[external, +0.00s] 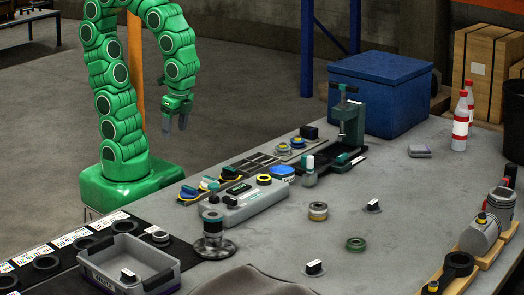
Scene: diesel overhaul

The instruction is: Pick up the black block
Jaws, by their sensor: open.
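A plain black block (309,132) stands at the back of the bench, behind two blue-and-yellow round parts. Small dark pieces with white faces also lie on the bench: one at the middle right (373,206), one near the front (314,269), and one in the grey bin (128,276). I cannot tell which of these the task means. My gripper (176,124) hangs from my green arm at the upper left, fingers pointing down, open and empty. It is well to the left of the plain black block and apart from everything on the bench.
A green-and-black press (348,118) stands right of the plain block, before a blue chest (380,92). A grey control box (243,201) and metal gauge stand (213,235) are nearer. Pistons (480,238) line the right edge. The bench's right middle is fairly clear.

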